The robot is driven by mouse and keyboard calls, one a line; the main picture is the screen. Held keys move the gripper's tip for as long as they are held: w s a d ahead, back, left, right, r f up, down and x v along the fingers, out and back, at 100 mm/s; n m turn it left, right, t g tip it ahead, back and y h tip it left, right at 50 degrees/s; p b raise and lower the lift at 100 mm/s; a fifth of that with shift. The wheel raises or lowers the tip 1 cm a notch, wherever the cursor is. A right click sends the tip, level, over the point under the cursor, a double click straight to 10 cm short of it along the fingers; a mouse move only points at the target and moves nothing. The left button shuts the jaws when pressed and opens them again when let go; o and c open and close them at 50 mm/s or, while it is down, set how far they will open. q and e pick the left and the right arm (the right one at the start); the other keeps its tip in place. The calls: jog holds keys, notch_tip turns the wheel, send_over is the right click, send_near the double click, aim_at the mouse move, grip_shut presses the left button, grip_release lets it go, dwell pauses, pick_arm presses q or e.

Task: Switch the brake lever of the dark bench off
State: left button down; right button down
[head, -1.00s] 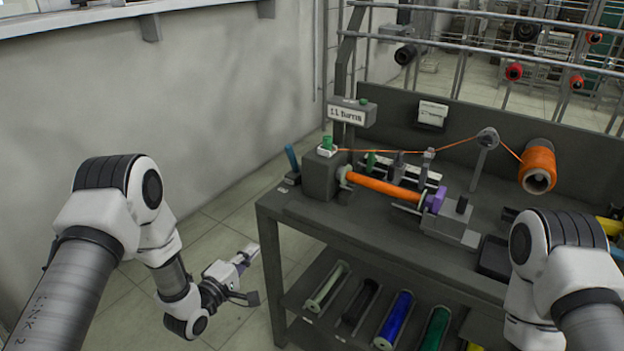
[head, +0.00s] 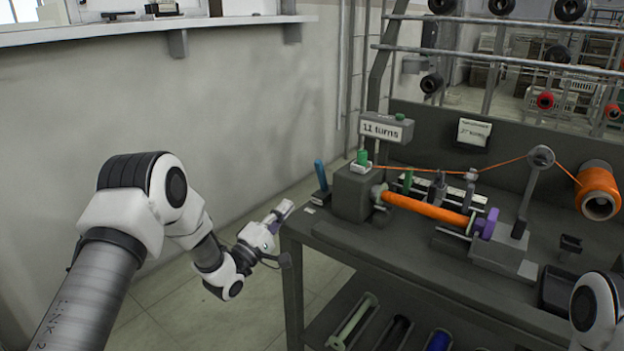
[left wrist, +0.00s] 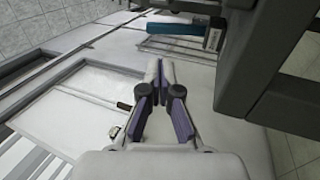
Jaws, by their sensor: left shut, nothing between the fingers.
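The dark bench (head: 330,234) stands right of centre in the head view. Its brake lever, a blue handle (head: 320,175), stands nearly upright at the bench's left end, beside the grey winder housing (head: 352,195). In the left wrist view the blue lever (left wrist: 178,28) shows near the top, ahead of and a little right of the fingertips. My left gripper (head: 285,208) is shut and empty, just left of the bench's left edge and below the lever, apart from it. It also shows in the left wrist view (left wrist: 160,65). My right gripper is out of view.
An orange-wound bobbin (head: 428,208) sits in the winder, with thread running to an orange spool (head: 597,192). The counter display (head: 386,130) stands above the housing. Several bobbins lie on the lower shelf. Floor left of the bench is clear up to the wall.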

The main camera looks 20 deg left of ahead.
pick_arm(q)
send_near(318, 160)
jog(key=w, duration=0.2)
jog(key=w+d, duration=0.1)
jog(key=w, duration=0.1)
jog(key=w+d, duration=0.1)
jog(key=w, duration=0.1)
jog(key=shift+d+f+b, duration=0.25)
jog(key=shift+b, duration=0.05)
jog(key=shift+w+d+r+g+p, duration=0.15)
jog(key=shift+w+r+g+p, duration=0.3)
jog(key=shift+p, duration=0.9)
jog(key=w+g+p, duration=0.1)
jog(key=p, duration=0.2)
jog(key=w+r+g+y+p, duration=0.1)
jog(key=g+p, duration=0.1)
jog(key=p, duration=0.2)
jog(key=w+d+r+g+y+p, duration=0.1)
jog(key=g+p, duration=0.1)
jog(key=p, duration=0.2)
jog(key=shift+w+d+r, duration=0.15)
jog(key=shift+w+r, duration=0.05)
jog(key=shift+r, duration=0.05)
jog(key=shift+w+f+g+y+p, duration=0.1)
jog(key=shift+w+g+y+p, duration=0.1)
jog(key=shift+g+y+p, duration=0.15)
jog(key=shift+w+d+f+p, duration=0.25)
jog(key=shift+w+f+p, duration=0.05)
jog(key=shift+w+p, duration=0.25)
jog(key=shift+r, duration=0.1)
